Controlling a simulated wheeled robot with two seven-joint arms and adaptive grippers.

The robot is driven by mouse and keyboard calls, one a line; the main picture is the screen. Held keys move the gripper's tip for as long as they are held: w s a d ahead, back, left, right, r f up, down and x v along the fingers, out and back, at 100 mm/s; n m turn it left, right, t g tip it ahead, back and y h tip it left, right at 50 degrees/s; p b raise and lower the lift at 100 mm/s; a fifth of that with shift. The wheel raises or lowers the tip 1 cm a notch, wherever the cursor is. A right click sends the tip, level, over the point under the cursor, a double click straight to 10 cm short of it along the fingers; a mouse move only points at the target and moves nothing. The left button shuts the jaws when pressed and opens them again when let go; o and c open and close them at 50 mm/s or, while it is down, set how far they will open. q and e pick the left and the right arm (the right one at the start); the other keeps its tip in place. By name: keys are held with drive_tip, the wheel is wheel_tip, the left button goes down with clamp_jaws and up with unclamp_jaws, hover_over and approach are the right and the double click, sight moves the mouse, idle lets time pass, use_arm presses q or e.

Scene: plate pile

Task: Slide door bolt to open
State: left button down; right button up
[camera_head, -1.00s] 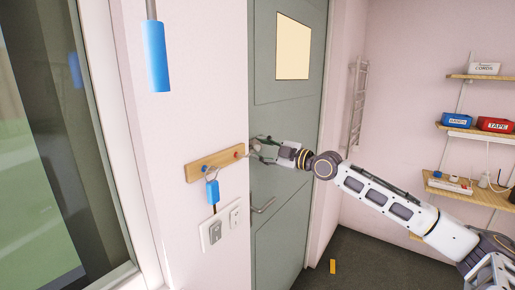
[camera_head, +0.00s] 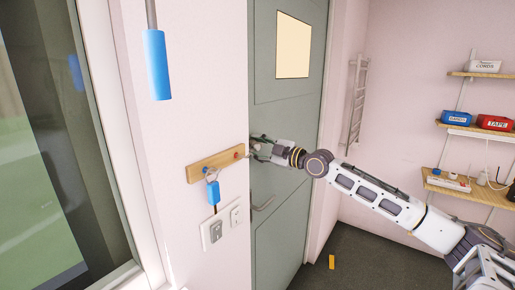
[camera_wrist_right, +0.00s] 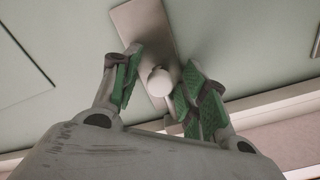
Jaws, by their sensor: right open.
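My right gripper (camera_head: 259,145) is at the door's left edge, beside the wooden key rack. In the right wrist view its green-padded fingers (camera_wrist_right: 155,92) are apart, one on each side of the knob. I cannot tell whether either pad touches it. The bolt is hidden behind my gripper in the head view. My left gripper is not in view.
A blue cylinder (camera_head: 156,65) hangs at upper left. Shelves (camera_head: 470,186) are at right. A towel rail (camera_head: 357,100) is beyond the door.

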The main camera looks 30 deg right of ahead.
drive_tip(key=shift+c, duration=0.4)
clamp_jaws()
